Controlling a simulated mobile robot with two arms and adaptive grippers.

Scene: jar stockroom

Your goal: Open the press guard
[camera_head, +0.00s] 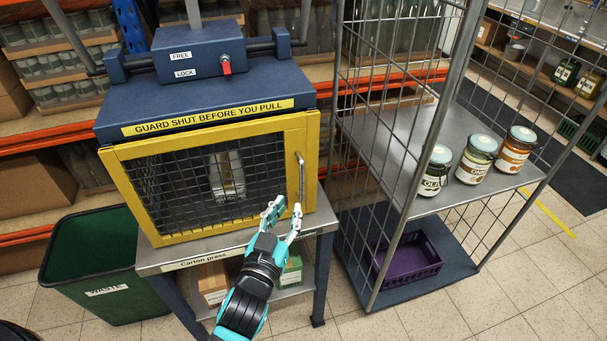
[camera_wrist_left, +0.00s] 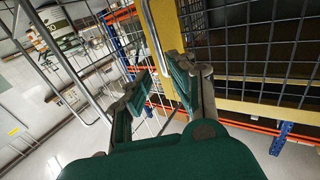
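The press guard (camera_head: 140,152), a yellow frame with dark mesh, stands shut on the front of the blue carton press (camera_head: 130,113). Its upright metal handle (camera_head: 301,178) is on the guard's right side. My left gripper (camera_head: 286,212) is open and empty, just below and in front of the handle's lower end. In the left wrist view the handle (camera_wrist_left: 152,40) runs down toward the gap between the open fingers (camera_wrist_left: 160,88); I cannot tell if they touch it. A pale carton (camera_head: 227,175) shows behind the mesh. My right gripper is not in view.
A wire cage trolley (camera_head: 395,140) stands close right of the press, with several jars, one an orange jar (camera_head: 515,150), and a purple crate (camera_head: 408,262). A green waste bin (camera_head: 90,270) stands left. A red knob (camera_head: 225,66) sits near the FREE and LOCK labels.

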